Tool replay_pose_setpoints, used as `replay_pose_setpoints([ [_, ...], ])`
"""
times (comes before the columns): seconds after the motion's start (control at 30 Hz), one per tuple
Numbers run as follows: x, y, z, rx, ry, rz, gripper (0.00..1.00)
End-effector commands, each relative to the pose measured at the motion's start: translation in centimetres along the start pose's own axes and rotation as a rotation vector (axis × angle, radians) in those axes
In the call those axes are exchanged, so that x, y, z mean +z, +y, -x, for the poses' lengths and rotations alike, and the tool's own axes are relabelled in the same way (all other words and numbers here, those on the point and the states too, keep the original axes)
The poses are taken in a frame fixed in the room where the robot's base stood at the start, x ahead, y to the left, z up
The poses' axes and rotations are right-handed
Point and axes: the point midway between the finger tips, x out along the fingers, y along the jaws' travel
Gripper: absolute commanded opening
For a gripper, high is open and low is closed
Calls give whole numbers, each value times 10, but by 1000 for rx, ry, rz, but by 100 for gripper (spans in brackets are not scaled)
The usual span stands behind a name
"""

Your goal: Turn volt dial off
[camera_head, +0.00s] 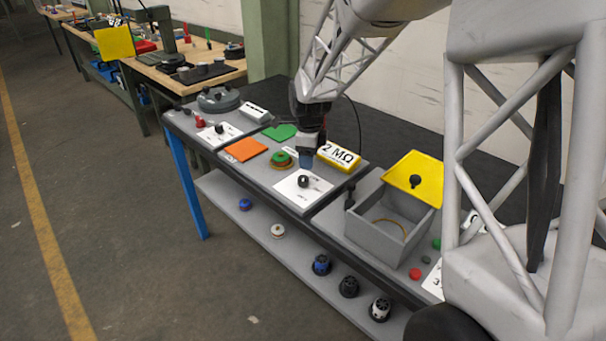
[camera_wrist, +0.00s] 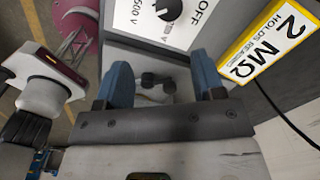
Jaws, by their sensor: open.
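The volt dial is a black round knob (camera_head: 303,181) on a white panel (camera_head: 289,188). In the wrist view the dial (camera_wrist: 168,8) sits at the top edge, partly cut off, with "500 V" printed to its left and "OFF" to its right. I cannot tell for sure where its pointer stands. My gripper (camera_head: 307,160) hangs just behind and above the dial panel. In the wrist view its blue fingers (camera_wrist: 162,75) are spread apart with nothing gripped between them. The dial lies beyond the fingertips, apart from them.
A yellow block marked "2 MΩ" (camera_head: 338,156) is close to my gripper's right. A green-and-red round part (camera_head: 281,159) and an orange square (camera_head: 246,150) lie left. A grey box (camera_head: 375,238) with a raised yellow lid (camera_head: 416,177) stands right.

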Motion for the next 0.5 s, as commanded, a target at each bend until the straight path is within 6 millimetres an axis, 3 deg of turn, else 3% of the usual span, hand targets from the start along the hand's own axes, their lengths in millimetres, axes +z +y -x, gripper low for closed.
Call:
replay_pose_setpoints([
  [0.2,17,-14,-19,11,5,-93,63],
  [0.5,20,-16,-22,12,6,-114,63],
])
